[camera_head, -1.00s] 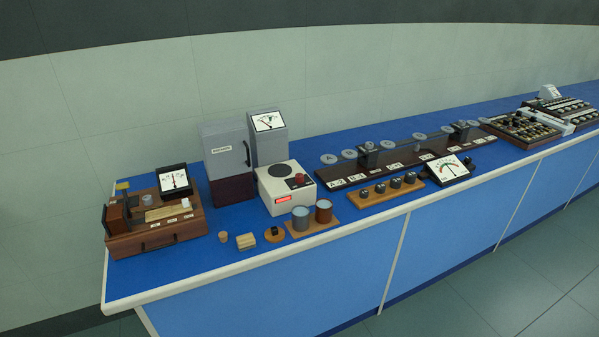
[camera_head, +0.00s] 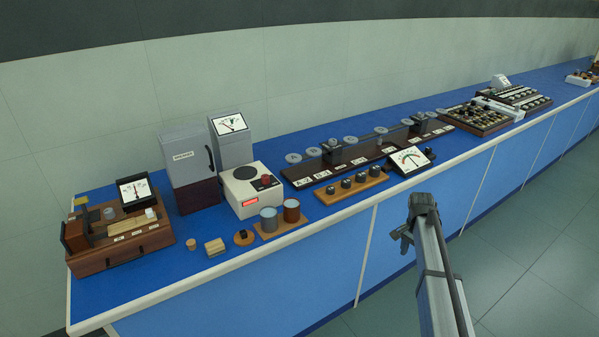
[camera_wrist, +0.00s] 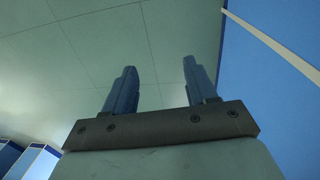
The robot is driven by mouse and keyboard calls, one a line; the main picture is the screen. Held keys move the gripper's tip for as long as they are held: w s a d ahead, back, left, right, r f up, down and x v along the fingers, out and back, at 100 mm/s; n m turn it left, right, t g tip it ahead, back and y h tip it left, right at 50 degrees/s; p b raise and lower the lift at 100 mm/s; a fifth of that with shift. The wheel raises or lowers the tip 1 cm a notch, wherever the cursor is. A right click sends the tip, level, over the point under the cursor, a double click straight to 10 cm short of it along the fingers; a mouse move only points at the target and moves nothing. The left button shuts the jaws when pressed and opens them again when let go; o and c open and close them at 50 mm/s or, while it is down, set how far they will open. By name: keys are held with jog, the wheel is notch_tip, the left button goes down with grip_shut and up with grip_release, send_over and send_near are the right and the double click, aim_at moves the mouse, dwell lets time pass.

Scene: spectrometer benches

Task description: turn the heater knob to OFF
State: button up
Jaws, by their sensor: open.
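The heater appears to be the white box (camera_head: 247,192) with a dark round plate on top and a lit red display on its front. My gripper (camera_head: 402,237) is in front of the bench at the right, well apart from the heater. In the wrist view my gripper (camera_wrist: 160,68) is open, its two fingers apart with nothing between them. The heater is not in the wrist view.
On the blue bench (camera_head: 210,262), two cans (camera_head: 269,219) stand in front of the heater and a grey cabinet (camera_head: 189,157) behind it. A knob strip (camera_head: 350,187) and a dial meter (camera_head: 410,160) lie to the right. The floor in front is clear.

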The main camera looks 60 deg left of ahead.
jog(key=s+a+r, duration=0.2)
jog(key=a+r, duration=0.6)
jog(key=a, duration=0.2)
notch_tip(320, 180, up, 29)
jog(key=n+y, duration=0.1)
jog(key=n, duration=0.1)
send_over(265, 176)
notch_tip(265, 176, down, 14)
jog(key=shift+r, duration=0.1)
jog(key=c, duration=1.1)
